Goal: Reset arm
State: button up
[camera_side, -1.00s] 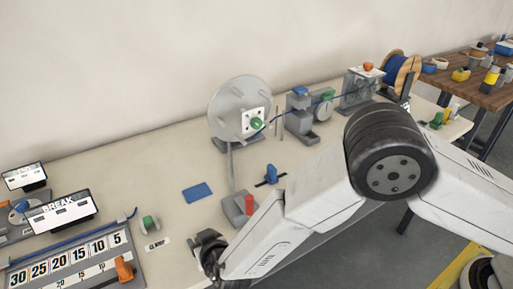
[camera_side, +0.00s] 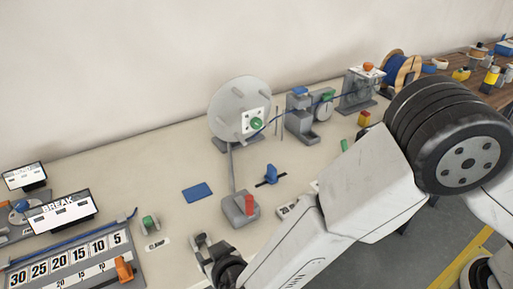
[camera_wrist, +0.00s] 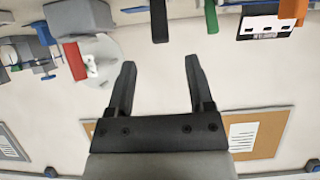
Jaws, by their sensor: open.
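A grey disc (camera_side: 238,105) stands at the back of the bench, with blue cable running right to a spool (camera_side: 402,72). Cork boards (camera_wrist: 258,130) show in the wrist view.

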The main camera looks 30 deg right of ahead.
jog(key=d+r+g+h, duration=0.3)
jog(key=d+g+h, duration=0.25)
jog(key=d, duration=1.35)
jog(key=s+d+r+g+y, duration=0.2)
jog(key=s+d, duration=0.3)
jog(key=d, duration=0.3)
jog(key=s+d+r+g+y, duration=0.2)
jog(key=s+d, duration=0.3)
jog(key=d, duration=0.3)
jog(key=shift+r+y, duration=0.5)
jog(key=shift+y, duration=0.25)
